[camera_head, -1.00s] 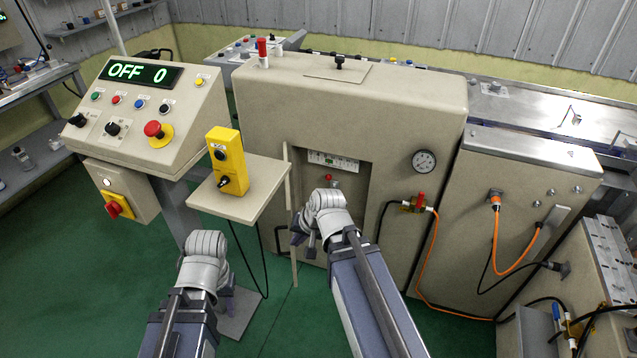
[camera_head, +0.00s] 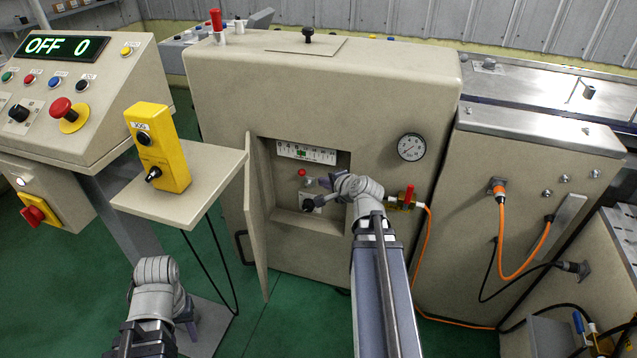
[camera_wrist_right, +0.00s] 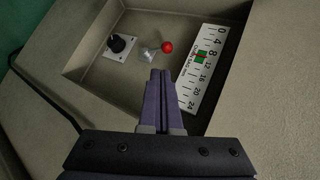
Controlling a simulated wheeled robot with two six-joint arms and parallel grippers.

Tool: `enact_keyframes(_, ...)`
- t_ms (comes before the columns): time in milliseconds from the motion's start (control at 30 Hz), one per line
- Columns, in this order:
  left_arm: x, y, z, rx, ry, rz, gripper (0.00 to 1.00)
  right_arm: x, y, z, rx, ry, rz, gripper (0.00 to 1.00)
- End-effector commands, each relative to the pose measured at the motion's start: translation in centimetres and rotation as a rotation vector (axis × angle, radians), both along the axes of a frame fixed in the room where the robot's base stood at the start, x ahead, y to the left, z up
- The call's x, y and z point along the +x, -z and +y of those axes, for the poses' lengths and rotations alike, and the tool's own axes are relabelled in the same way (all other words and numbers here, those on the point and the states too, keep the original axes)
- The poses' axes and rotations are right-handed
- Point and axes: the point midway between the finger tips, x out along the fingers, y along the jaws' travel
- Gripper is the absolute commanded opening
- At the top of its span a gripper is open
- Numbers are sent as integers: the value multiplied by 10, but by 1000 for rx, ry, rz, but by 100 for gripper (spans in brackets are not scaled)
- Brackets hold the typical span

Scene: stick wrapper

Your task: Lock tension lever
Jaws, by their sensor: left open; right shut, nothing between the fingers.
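A small lever with a red ball knob (camera_head: 302,173) stands in the open recess of the beige cabinet. In the right wrist view the red ball (camera_wrist_right: 167,46) sits beside a short metal piece. A black knob (camera_head: 308,205) on a white plate is just below it; it also shows in the right wrist view (camera_wrist_right: 117,45). My right gripper (camera_head: 328,183) is at the recess, right of the lever. In the right wrist view its fingers (camera_wrist_right: 161,74) are shut and empty, pointing toward the red ball, seemingly apart from it. My left gripper (camera_head: 188,325) is low at the left, open, away from the cabinet.
A white scale with a green mark (camera_head: 306,153) is at the recess top. The open cabinet door (camera_head: 256,215) stands left of the recess. A yellow jog box (camera_head: 160,148) sits on a shelf (camera_head: 200,190). A gauge (camera_head: 411,147) and orange cable (camera_head: 427,260) are at right.

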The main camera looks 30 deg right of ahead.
Motion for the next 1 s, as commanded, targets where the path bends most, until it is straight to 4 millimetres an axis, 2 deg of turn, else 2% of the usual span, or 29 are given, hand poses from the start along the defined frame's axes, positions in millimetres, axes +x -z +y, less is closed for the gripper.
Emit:
enact_keyframes(33,0,11,0,0,0,0,45,12,11,-1,0,-4,0,0)
enact_keyframes(300,0,40,1,4,1,-1,45,60,40,-5,-1,-3,1,0)
enact_keyframes(400,1,49,1,6,2,-2,45,75,49,-6,-1,-3,1,0)
enact_keyframes(500,1,49,1,7,2,-2,45,89,49,-7,-2,-3,0,0)
enact_keyframes(700,1,52,2,8,2,-2,45,105,53,-7,-1,-3,1,0)
enact_keyframes(1000,1,53,2,8,2,-2,45,108,53,-7,-1,-2,1,0)
